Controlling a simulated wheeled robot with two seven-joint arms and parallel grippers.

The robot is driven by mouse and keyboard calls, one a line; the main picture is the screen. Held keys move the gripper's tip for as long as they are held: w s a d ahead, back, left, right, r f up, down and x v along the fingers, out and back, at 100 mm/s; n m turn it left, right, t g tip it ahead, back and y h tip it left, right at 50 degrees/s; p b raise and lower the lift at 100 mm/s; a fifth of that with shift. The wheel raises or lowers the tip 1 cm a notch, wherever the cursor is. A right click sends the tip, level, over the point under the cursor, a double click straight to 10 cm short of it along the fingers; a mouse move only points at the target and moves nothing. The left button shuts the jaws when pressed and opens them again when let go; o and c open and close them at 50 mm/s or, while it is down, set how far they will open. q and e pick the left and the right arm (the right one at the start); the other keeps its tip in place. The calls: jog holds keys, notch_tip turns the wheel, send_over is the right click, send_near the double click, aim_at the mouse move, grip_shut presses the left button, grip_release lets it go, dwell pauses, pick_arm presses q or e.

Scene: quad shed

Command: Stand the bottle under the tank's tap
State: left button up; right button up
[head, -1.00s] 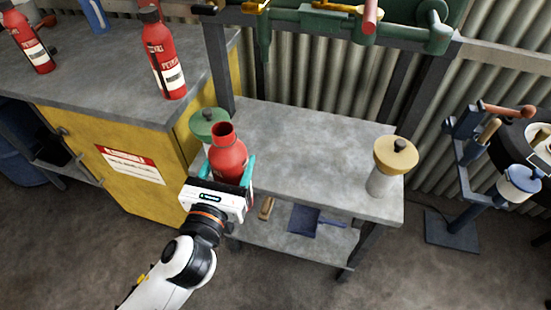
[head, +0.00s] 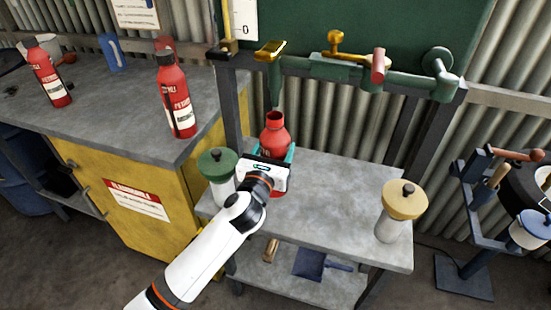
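A red open-necked bottle (head: 273,135) is upright between the teal fingers of my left gripper (head: 276,153), which is shut on its body. Its lower part is mostly hidden by the gripper, so I cannot tell whether it touches the grey bench top (head: 340,190). The green tank (head: 340,28) is at the top. Its left tap (head: 273,80) has a yellow handle and a spout pointing down. In the picture the bottle's mouth is just below this spout; I cannot tell whether they line up in depth. My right gripper is not in view.
A green-lidded pot (head: 217,165) stands close left of the gripper, and a yellow-lidded pot (head: 403,205) at the bench's right. Two red bottles (head: 175,95) (head: 48,75) stand on the yellow cabinet (head: 130,200). The bench middle is clear.

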pick_arm(q)
jog(key=shift+w+d+f, duration=0.1)
jog(key=shift+w, duration=0.1)
jog(key=shift+f+b, duration=0.35)
jog(key=shift+f, duration=1.35)
jog(key=o, duration=1.1)
jog(key=v, duration=1.2)
